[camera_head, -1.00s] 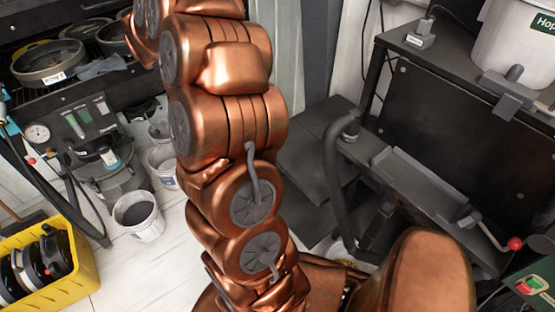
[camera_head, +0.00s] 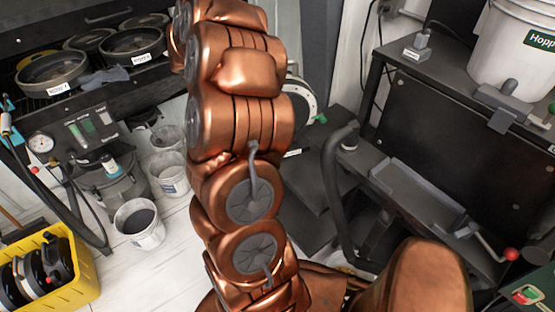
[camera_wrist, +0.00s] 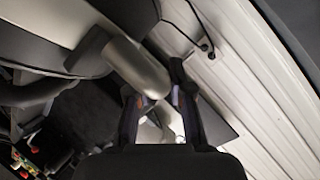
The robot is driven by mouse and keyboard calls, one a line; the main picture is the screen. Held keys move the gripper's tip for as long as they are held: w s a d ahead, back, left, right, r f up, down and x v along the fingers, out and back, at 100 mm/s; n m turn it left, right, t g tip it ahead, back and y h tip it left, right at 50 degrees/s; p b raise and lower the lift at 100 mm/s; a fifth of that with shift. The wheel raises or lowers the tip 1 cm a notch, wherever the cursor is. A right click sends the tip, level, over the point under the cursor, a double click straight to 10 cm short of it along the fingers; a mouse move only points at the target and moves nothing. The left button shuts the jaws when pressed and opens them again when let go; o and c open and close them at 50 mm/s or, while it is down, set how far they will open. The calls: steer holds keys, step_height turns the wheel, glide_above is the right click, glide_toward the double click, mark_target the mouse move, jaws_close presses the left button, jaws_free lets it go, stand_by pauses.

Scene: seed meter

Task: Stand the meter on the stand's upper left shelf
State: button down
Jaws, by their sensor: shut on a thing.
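In the head view, a round pale-rimmed part (camera_head: 300,98), apparently the meter, shows at the right edge of my arm; the rest is hidden behind the arm. In the wrist view, a large dark round body (camera_wrist: 40,35) fills the upper left, with a grey tube (camera_wrist: 138,66) running from it to the fingers. My gripper (camera_wrist: 158,97) is shut on the meter, seemingly by this tube. The gripper is hidden in the head view. I cannot tell whether this is the stand.
A black cabinet (camera_head: 450,120) at right carries a white hopper (camera_head: 512,60) and has a grey tray and red-knobbed crank (camera_head: 490,245). Buckets (camera_head: 138,222) and a yellow crate (camera_head: 75,285) stand on the floor at left. A curved dark pipe (camera_head: 330,190) rises right of my arm.

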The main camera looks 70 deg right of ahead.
steer(key=shift+s+r, duration=0.15)
steer(key=shift+s, duration=0.1)
steer(key=shift+f, duration=0.3)
steer(key=shift+f+p, duration=1)
steer(key=shift+f, duration=3.65)
steer(key=c, duration=1.1)
jaws_free()
steer(key=shift+a+f, duration=0.1)
steer(key=shift+f, duration=0.1)
steer(key=shift+o, duration=0.2)
steer(key=b+v, duration=0.3)
steer(key=v, duration=0.6)
steer(key=shift+w+a, duration=0.2)
steer(key=shift+w, duration=0.1)
steer(key=shift+b+v, duration=0.3)
steer(key=shift+v, duration=0.9)
